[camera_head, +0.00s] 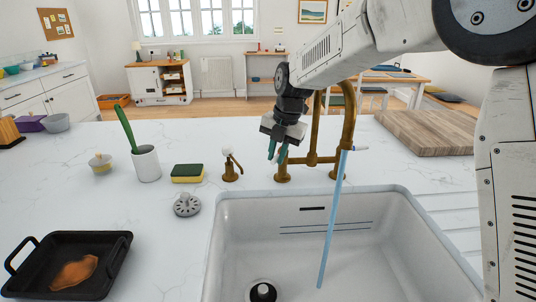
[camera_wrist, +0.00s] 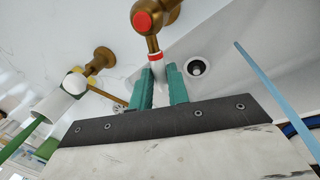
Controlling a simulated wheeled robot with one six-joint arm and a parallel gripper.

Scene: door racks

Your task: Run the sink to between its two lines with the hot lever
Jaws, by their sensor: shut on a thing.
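My gripper (camera_head: 277,151) is at the left side of the brass tap (camera_head: 313,158). In the wrist view, its teal fingers (camera_wrist: 162,88) are shut on the hot lever (camera_wrist: 155,60), a white handle with a red band below a red-capped brass valve (camera_wrist: 143,20). A blue stream of water (camera_head: 329,225) falls from the spout into the white sink (camera_head: 235,225). Two dark lines (camera_head: 325,227) run across the sink's far wall. No pooled water is clearly visible. The drain (camera_head: 263,291) shows at the sink's near left; whether it is plugged I cannot tell.
The white-and-blue cold lever (camera_head: 358,148) is on the tap's right. A black pan (camera_head: 66,265) is front left, a wooden board (camera_head: 425,132) back right.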

